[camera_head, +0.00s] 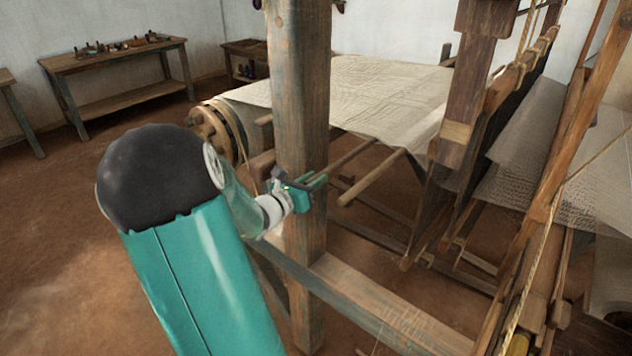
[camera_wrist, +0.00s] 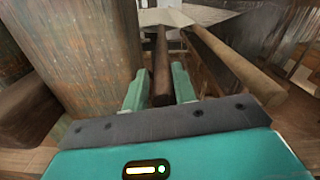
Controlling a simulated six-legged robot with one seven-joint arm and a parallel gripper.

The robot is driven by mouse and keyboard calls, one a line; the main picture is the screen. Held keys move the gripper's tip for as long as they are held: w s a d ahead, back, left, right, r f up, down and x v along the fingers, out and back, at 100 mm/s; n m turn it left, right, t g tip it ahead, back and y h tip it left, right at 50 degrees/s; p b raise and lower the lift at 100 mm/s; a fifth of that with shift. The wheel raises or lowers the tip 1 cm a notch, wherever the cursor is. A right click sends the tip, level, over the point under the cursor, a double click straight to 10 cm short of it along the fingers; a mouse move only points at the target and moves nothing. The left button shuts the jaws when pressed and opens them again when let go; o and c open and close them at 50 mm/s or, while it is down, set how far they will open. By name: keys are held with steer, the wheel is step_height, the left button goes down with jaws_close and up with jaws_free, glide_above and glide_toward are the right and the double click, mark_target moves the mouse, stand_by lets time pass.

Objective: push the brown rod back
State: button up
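Two brown rods stick out from under the cloth on the loom. One brown rod (camera_head: 350,156) runs toward my gripper (camera_head: 316,183), beside the upright post. In the wrist view, this rod (camera_wrist: 161,70) has its near end between the two green fingers of my gripper (camera_wrist: 159,77). The fingers stand apart, with a narrow gap showing on the rod's left; whether the right finger touches it I cannot tell. A second, thicker-looking brown rod (camera_head: 373,177) lies to the right, outside the fingers; it also shows in the wrist view (camera_wrist: 235,62).
A thick wooden post (camera_head: 302,80) stands close beside my gripper, and fills the left of the wrist view (camera_wrist: 85,55). A low beam (camera_head: 370,300) runs below. The cloth (camera_head: 350,90) lies beyond. A workbench (camera_head: 115,60) stands far left, with open floor before it.

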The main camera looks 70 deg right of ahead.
steer(key=shift+o, duration=1.2)
steer(key=shift+w, duration=0.2)
steer(key=shift+s, duration=0.1)
steer(key=shift+s, duration=0.1)
